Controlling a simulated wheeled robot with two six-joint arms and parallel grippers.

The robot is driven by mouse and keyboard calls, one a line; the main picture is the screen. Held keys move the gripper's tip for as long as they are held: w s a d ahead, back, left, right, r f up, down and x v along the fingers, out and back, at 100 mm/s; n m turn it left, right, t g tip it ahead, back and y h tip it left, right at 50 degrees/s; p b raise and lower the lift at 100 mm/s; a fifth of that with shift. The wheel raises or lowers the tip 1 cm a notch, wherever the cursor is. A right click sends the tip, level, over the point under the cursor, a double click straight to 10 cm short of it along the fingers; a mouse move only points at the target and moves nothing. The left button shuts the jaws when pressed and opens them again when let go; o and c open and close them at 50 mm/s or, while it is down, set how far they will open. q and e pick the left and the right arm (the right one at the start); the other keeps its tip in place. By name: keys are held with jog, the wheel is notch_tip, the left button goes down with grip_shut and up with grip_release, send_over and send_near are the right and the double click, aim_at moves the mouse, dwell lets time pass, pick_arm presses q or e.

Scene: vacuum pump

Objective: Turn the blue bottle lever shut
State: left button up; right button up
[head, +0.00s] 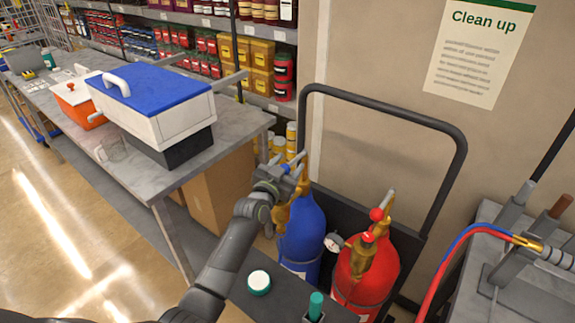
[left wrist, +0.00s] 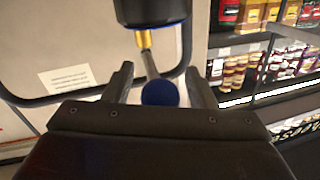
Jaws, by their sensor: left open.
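The blue bottle (head: 303,238) stands upright on a dark cart, with a brass valve (head: 281,217) on top. My left gripper (head: 287,165) is at the top of this valve. It is open, with its two fingers apart in the left wrist view (left wrist: 161,88). The blue ball (left wrist: 160,93) of the lever lies between the fingers there, with a gap visible on each side. A thin metal rod (left wrist: 149,62) runs from the ball to a brass part. In the head view the gripper hides most of the lever. My right gripper is not in view.
A red bottle (head: 368,268) with a brass valve and red knobs stands right beside the blue one. A black cart handle (head: 385,103) arches behind them. A table (head: 178,178) with a blue-lidded cooler (head: 155,100) is at left. A grey bench with hoses is at right.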

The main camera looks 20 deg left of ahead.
pick_arm(q)
jog(key=shift+c, duration=0.2)
grip_shut()
